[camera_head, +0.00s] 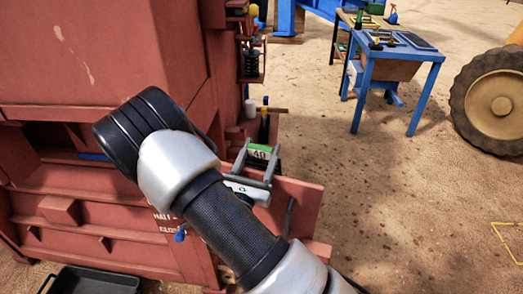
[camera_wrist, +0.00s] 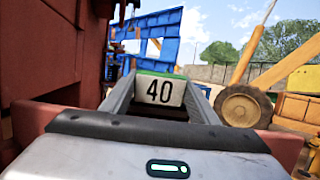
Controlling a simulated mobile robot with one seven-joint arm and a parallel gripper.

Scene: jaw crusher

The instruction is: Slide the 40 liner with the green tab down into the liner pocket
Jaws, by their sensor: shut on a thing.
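The liner (camera_head: 259,153) has a green top tab and a white face marked 40. It also shows in the wrist view (camera_wrist: 160,91), upright between my fingers. My gripper (camera_head: 256,158) is shut on the liner, beside the right side of the red crusher (camera_head: 120,50). In the wrist view my gripper (camera_wrist: 160,95) has one finger at each side of the plate. The lower part of the liner is hidden behind my gripper. I cannot make out the liner pocket or tell whether the liner is inside it.
A red panel (camera_head: 297,205) of the crusher sticks out right beside my gripper. A spring assembly (camera_head: 251,62) is on the crusher wall behind. A blue table (camera_head: 398,58) with tools stands at the back, left of a large wheel (camera_head: 495,98). Sandy ground between is open.

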